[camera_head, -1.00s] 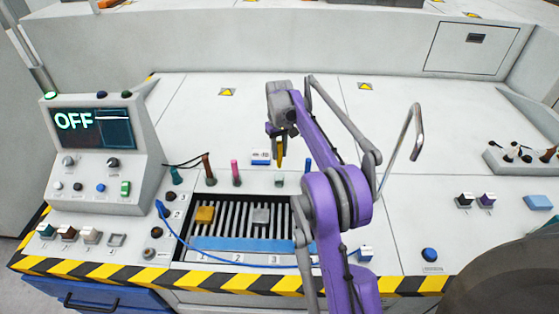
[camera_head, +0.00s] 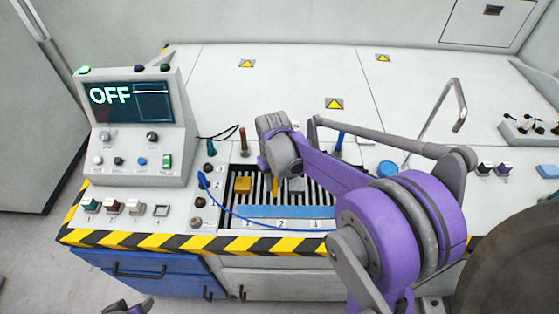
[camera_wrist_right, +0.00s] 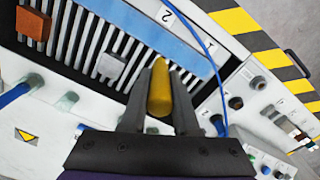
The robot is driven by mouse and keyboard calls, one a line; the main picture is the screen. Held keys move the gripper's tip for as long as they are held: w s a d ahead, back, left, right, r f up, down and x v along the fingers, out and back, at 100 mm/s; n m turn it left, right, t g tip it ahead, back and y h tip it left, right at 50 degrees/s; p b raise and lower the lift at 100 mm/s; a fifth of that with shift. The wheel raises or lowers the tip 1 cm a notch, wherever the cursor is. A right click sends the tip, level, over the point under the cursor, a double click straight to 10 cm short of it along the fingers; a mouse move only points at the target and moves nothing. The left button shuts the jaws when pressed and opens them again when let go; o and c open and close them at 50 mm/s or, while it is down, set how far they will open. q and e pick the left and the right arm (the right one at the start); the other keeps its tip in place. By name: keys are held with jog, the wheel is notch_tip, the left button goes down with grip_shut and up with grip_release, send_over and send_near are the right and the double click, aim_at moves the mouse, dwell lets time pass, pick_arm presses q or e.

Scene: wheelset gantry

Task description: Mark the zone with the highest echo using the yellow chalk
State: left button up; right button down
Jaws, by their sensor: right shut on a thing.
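My right gripper (camera_head: 274,172) is shut on the yellow chalk (camera_head: 275,187), which points down over the slatted grate. In the right wrist view the chalk (camera_wrist_right: 160,92) sits between both fingers; I cannot tell if its tip touches. The grate has a blue strip (camera_head: 270,211) with numbers below it, and row numbers at its left. A yellow block (camera_head: 243,184) and a grey block (camera_head: 296,185) lie on the grate. The right wrist view also shows an orange-brown block (camera_wrist_right: 33,27). The console screen (camera_head: 124,100) reads OFF. My left gripper (camera_head: 128,308) is partly visible at the bottom edge.
A blue cable (camera_head: 222,208) curves across the grate's left and front. Coloured sticks, including a blue one (camera_head: 340,140), stand behind the grate. A bent metal rod (camera_head: 450,100) rises at the right. Striped edging (camera_head: 180,241) marks the front. My right arm covers the grate's right part.

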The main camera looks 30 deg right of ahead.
jog(key=shift+s+a+f+b, duration=0.2)
jog(key=shift+f+b, duration=0.3)
jog(key=shift+f, duration=0.5)
jog(key=shift+s+a+f+b, duration=0.2)
jog(key=shift+f+b, duration=0.35)
jog(key=shift+f, duration=0.5)
jog(key=shift+s+a+f+b, duration=0.15)
jog(key=shift+f+b, duration=0.35)
jog(key=shift+f, duration=0.5)
jog(key=shift+f+b, duration=0.4)
jog(key=shift+f, duration=0.2)
jog(key=shift+s+d, duration=0.15)
jog(key=shift+d, duration=0.05)
jog(key=shift+s+d+r, duration=0.1)
jog(key=shift+s+d, duration=0.1)
jog(key=shift+d, duration=0.1)
jog(key=shift+d, duration=0.1)
jog(key=shift+s+d, duration=0.25)
jog(key=shift+d, duration=0.1)
